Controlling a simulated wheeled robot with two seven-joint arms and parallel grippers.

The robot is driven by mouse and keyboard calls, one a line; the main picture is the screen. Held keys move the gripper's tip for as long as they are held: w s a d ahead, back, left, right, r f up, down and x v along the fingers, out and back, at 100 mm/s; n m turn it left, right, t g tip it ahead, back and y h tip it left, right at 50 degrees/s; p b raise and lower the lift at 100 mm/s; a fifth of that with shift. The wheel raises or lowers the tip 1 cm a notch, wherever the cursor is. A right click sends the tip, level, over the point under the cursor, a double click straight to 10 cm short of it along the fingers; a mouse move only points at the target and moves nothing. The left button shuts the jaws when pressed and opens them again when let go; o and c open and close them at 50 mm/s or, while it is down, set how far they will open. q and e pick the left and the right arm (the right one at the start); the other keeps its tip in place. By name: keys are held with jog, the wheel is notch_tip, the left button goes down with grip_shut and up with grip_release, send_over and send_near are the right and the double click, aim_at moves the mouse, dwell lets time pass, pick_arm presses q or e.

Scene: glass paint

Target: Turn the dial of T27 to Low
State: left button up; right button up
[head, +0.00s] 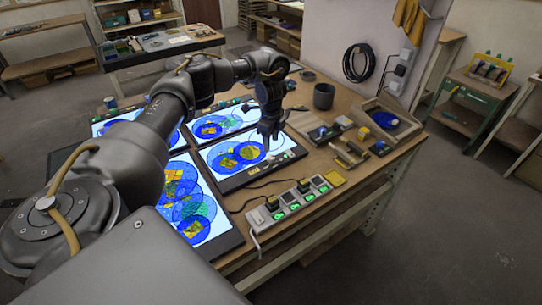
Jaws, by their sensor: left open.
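Several lit panels with blue, yellow and green glass pieces lie on the wooden workbench (335,196). No label is readable, so I cannot tell which panel is T27, and no dial setting can be read. My left gripper (269,145) is open and points down over the back right part of one lit panel (226,170). This panel has small controls along its dark right edge. I cannot tell whether the fingers touch anything. Another lit panel (215,222) lies nearer, partly hidden by my left arm. A further panel (222,118) lies behind. My right gripper is out of view.
A power strip (286,212) with green lights and plugs lies at the front right of the bench, with cables near it. A dark cup (323,96), small tools and a wooden tray (410,128) stand to the right. A wall with a coiled cable (357,62) rises behind.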

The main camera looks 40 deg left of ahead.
aim_at(271, 156)
pick_arm(q)
notch_tip(271, 156, down, 7)
jog(key=shift+w+f+p, duration=0.1)
jog(key=shift+f+p, duration=0.1)
jog(key=shift+p, duration=0.45)
jog(key=shift+c, duration=0.5)
jog(key=c, duration=0.9)
